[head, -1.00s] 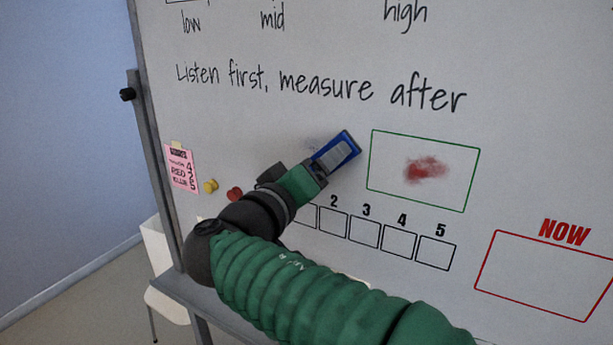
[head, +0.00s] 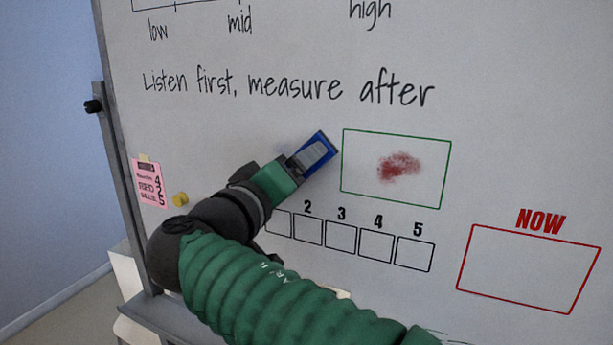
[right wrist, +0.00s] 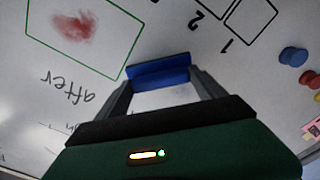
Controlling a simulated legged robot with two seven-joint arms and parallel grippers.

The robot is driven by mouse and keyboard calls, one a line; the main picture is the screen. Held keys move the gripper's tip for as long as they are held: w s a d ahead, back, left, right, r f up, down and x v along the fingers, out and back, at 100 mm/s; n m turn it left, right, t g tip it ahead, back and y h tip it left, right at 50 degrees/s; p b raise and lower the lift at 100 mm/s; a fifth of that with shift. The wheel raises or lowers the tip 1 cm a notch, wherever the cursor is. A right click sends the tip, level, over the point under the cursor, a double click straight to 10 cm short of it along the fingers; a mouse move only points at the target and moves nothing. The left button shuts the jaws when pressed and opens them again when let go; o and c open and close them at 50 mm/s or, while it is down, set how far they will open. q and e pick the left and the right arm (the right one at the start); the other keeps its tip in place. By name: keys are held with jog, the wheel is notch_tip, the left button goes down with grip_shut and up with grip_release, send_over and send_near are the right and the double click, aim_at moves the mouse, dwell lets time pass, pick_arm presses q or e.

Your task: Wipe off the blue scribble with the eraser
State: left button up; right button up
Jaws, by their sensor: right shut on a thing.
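My right gripper (head: 293,165) is shut on a blue eraser (head: 329,150), which is at the whiteboard just left of a green-outlined box (head: 447,172). In the right wrist view the eraser (right wrist: 158,76) spans both fingertips (right wrist: 160,88). Its near corner almost meets the box's left edge in the head view. A red smudge (head: 398,166) is inside the green box. My left gripper is not in view.
The whiteboard (head: 480,120) carries handwriting, a row of numbered squares (head: 341,235) below the eraser, and a red NOW box (head: 528,268) at right. A pink note (head: 149,184) and yellow magnet (head: 180,199) are at left. Blue (right wrist: 293,56) and red (right wrist: 309,78) magnets show in the wrist view.

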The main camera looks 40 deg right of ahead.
jog(key=w+a, duration=0.1)
jog(key=w, duration=0.3)
jog(key=w+a, duration=0.1)
jog(key=w, duration=0.1)
jog(key=shift+w+a, duration=0.25)
jog(key=shift+a, duration=0.05)
jog(key=shift+w+a+p, duration=0.2)
jog(key=shift+w+p, duration=0.1)
jog(key=shift+w, duration=0.2)
jog(key=b+v, duration=0.1)
jog(key=v, duration=0.5)
jog(key=shift+b, duration=0.4)
jog(key=shift+a, duration=0.1)
